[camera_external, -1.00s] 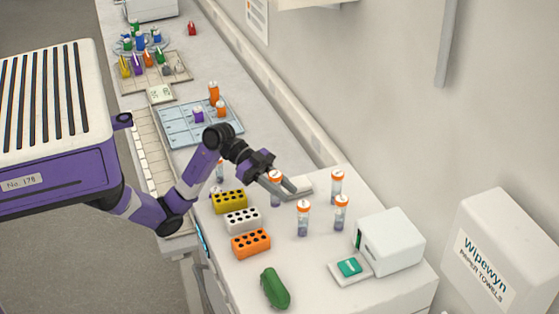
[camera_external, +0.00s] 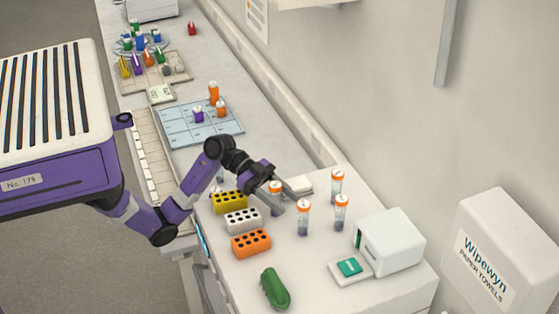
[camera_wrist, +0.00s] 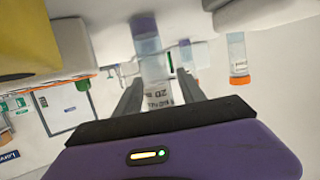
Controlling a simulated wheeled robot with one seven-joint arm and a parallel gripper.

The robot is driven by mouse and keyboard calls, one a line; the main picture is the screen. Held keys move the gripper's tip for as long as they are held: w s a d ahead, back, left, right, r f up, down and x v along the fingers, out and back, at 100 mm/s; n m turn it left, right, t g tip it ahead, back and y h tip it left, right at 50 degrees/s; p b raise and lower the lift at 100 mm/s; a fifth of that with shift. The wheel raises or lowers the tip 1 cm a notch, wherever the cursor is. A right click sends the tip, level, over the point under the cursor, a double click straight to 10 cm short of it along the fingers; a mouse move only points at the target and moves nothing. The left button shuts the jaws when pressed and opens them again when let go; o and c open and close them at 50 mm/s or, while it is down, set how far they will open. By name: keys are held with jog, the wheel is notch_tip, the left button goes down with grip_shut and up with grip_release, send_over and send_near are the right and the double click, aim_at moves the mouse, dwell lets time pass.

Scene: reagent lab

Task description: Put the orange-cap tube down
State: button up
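The orange-cap tube (camera_external: 275,200) is upright between the fingers of my gripper (camera_external: 280,203), over the bench to the right of the yellow rack. In the wrist view the tube (camera_wrist: 150,55) shows between both fingers of my gripper (camera_wrist: 160,88), with purple at its far end and a printed label near the fingers. Its cap is hidden there. My gripper is shut on it. I cannot tell whether its bottom touches the bench. Other orange-capped tubes stand close by on the right: one nearest (camera_external: 303,218), one behind (camera_external: 336,188), one beside (camera_external: 341,213).
A yellow rack (camera_external: 228,202), a white rack (camera_external: 242,221) and an orange rack (camera_external: 250,244) line the bench's left edge. A green object (camera_external: 274,288) lies in front. A white box (camera_external: 395,240) stands at the right.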

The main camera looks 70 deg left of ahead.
jog(key=shift+r, duration=0.1)
jog(key=shift+a+r, duration=0.1)
jog(key=shift+r, duration=0.05)
jog(key=b+v, duration=0.3)
jog(key=v, duration=0.8)
jog(key=shift+s+a, duration=0.3)
jog(key=shift+s, duration=0.05)
